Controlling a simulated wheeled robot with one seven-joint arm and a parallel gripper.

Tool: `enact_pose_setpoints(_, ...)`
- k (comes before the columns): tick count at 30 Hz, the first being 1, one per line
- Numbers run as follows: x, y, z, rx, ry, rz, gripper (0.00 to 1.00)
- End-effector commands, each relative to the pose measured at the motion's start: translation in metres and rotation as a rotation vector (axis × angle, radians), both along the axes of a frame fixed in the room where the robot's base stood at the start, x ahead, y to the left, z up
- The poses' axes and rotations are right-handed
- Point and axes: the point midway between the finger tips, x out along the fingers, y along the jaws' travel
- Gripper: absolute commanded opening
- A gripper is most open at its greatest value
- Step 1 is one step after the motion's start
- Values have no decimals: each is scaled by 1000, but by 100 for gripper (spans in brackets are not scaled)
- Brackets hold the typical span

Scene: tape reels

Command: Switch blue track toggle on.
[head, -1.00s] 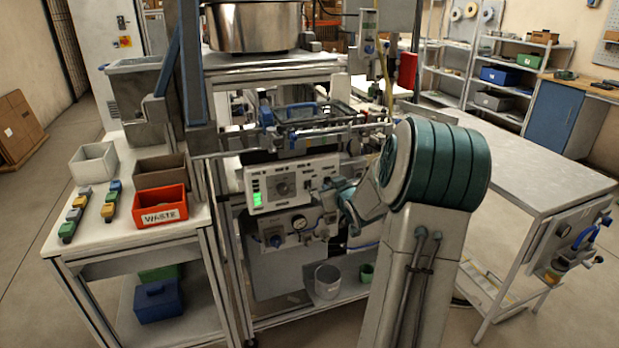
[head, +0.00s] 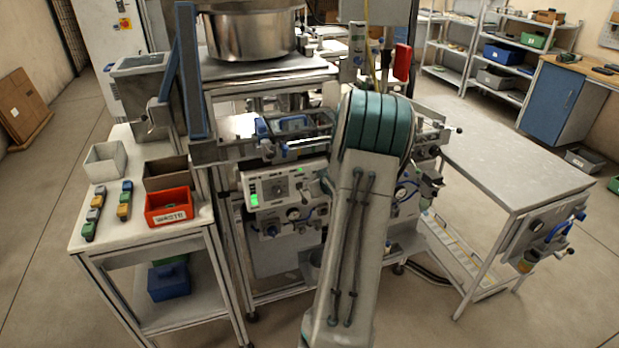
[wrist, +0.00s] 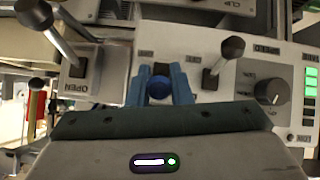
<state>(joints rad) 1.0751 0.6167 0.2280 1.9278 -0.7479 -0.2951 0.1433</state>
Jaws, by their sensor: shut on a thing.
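In the head view the control panel (head: 284,186) is on the machine's front, and my arm hides the gripper and the toggle.
In the wrist view, a dark-knobbed lever (wrist: 232,48) stands just right of my gripper, beside a dial (wrist: 270,89). Another lever (wrist: 62,38) stands at the left by an OPEN label. A red waste bin (head: 168,206) sits on the side table at left.

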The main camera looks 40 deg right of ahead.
Motion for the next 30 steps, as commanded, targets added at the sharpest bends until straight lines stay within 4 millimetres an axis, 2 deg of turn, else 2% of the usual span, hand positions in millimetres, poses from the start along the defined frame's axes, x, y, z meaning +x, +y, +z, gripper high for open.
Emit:
enact_pose_setpoints(8,-9,-9,1,12,26,-19,0)
enact_pose_setpoints(20,-9,-10,0,14,29,-20,0)
enact_pose_setpoints(21,-9,-10,0,14,29,-20,21)
enact_pose_setpoints(23,-9,-10,0,13,29,-20,38)
enact_pose_setpoints(24,-8,-10,0,13,29,-20,41)
enact_pose_setpoints(30,-8,-10,1,12,27,-19,41)
